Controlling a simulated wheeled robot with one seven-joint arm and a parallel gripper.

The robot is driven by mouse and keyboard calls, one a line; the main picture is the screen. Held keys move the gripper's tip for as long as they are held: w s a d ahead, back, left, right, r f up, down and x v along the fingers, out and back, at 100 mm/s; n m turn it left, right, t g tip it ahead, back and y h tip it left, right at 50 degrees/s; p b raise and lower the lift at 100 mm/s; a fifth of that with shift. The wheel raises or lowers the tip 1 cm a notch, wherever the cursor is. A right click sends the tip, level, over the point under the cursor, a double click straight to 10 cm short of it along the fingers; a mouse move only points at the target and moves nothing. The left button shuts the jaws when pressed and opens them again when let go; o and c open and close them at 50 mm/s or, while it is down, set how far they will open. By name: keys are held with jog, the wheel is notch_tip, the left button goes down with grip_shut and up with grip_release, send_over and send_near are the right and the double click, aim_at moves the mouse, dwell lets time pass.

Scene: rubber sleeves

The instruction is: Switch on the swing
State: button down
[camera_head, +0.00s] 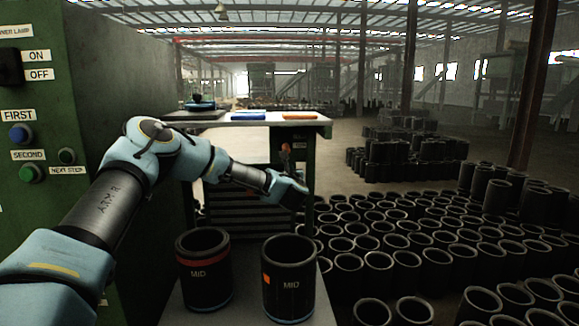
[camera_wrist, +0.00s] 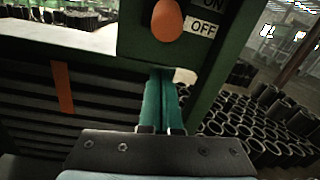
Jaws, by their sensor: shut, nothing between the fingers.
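An orange switch knob (camera_wrist: 167,20) sits on a green panel (camera_wrist: 135,38) at the top of the wrist view, with ON and OFF labels to its right. In the head view the small orange knob (camera_head: 286,149) shows at the right side of the far workbench. My gripper (camera_head: 289,184) is stretched out just below it. In the wrist view my gripper's teal fingers (camera_wrist: 160,80) are together and empty, pointing up toward the panel below the knob. A gap shows between the fingertips and the knob; its depth I cannot tell.
The bench (camera_head: 245,118) carries blue and orange trays. Two black MID sleeves, one with a red band (camera_head: 203,270) and one with an orange mark (camera_head: 289,278), stand below my arm. A green control cabinet (camera_head: 90,120) is on the left. Many sleeves (camera_head: 400,235) cover the right floor.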

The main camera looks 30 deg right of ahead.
aim_at(286, 146)
jog(key=shift+s+a+r+p, duration=0.2)
jog(key=shift+r+p, duration=0.2)
jog(key=shift+r, duration=0.2)
jog(key=shift+s+a+r+p, duration=0.2)
jog(key=shift+r+p, duration=0.2)
jog(key=shift+r, duration=0.25)
jog(key=shift+s+a+r+p, duration=0.1)
jog(key=shift+a+r+p, duration=0.1)
jog(key=shift+r+p, duration=0.3)
